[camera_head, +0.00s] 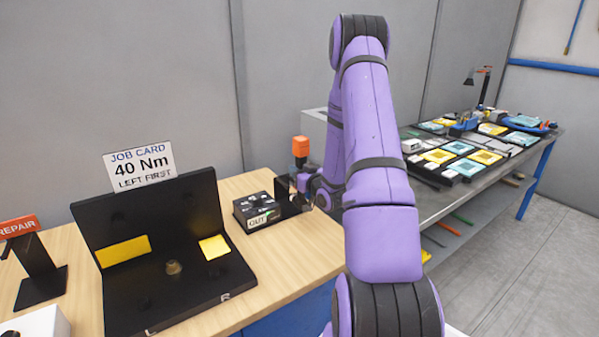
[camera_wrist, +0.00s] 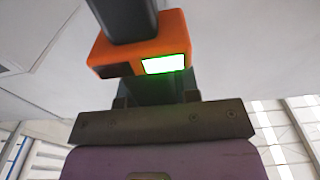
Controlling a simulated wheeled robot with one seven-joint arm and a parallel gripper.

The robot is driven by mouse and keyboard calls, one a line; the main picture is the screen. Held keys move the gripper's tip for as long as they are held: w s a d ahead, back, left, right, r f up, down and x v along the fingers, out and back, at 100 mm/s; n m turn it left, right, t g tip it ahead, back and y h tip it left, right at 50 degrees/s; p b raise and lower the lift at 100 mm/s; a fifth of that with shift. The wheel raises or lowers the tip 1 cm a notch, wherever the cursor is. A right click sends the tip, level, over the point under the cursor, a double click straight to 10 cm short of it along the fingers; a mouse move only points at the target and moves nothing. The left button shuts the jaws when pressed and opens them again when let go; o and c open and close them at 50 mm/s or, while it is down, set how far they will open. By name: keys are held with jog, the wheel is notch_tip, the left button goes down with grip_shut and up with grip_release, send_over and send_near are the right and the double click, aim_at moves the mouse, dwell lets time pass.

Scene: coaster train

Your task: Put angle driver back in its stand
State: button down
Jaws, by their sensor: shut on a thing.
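The angle driver (camera_head: 300,146) shows in the head view as an orange block on a dark body, upright above the right part of the wooden bench. In the wrist view its orange block (camera_wrist: 122,57) carries a lit green panel, with a dark grip above. My gripper (camera_head: 302,178) is shut on the driver; in the wrist view my gripper (camera_wrist: 160,92) is just below the orange block. A black upright piece (camera_head: 286,190), possibly the driver's stand, is beside and partly behind my gripper. The driver's lower end is hidden, so I cannot tell whether it is seated.
A black fixture (camera_head: 165,290) with yellow pads and a job card (camera_head: 140,166) stands further left. A REPAIR stand (camera_head: 35,265) is at far left. A loaded grey table (camera_head: 440,205) is at right.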

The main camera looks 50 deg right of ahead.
jog(key=x, duration=0.7)
dwell(3.1)
jog(key=shift+w+f, duration=0.1)
jog(key=shift+f, duration=0.8)
dwell(1.1)
jog(key=c, duration=0.8)
grip_release()
jog(key=shift+s+f, duration=0.15)
jog(key=shift+s, duration=0.05)
jog(key=v, duration=1)
jog(key=shift+s, duration=0.25)
